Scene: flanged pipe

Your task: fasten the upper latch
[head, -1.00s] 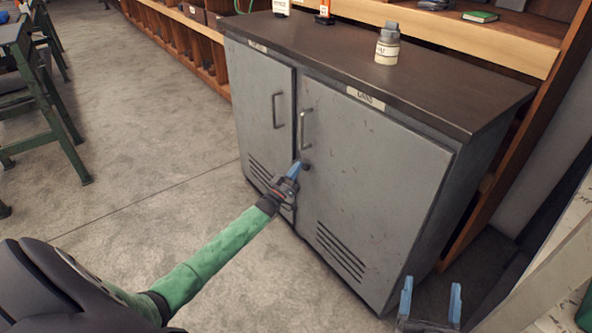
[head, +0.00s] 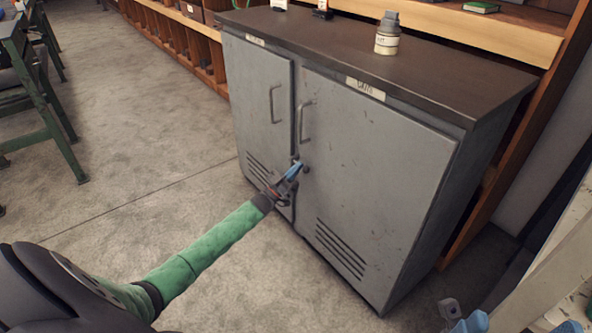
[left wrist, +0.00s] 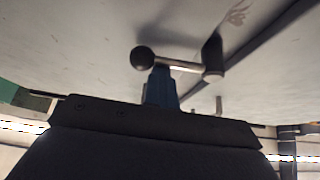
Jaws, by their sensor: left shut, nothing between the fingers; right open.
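A latch shows low beside the seam of the grey cabinet's two doors. In the left wrist view it is a metal lever (left wrist: 182,66) with a black ball knob (left wrist: 143,57) at one end and a dark pivot (left wrist: 213,72) at the other. The knob (head: 306,169) is small in the head view. My left gripper (head: 294,171) is shut and empty, its blue tips (left wrist: 161,88) right at the lever near the knob; contact is unclear. My right gripper (head: 470,321) is open, low at the bottom right, partly cut off. I cannot tell a second latch.
The left door (head: 258,110) and right door (head: 375,170) look closed, each with a bar handle. A grey-capped bottle (head: 387,35) stands on the dark cabinet top (head: 440,85). A wooden shelf stands behind.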

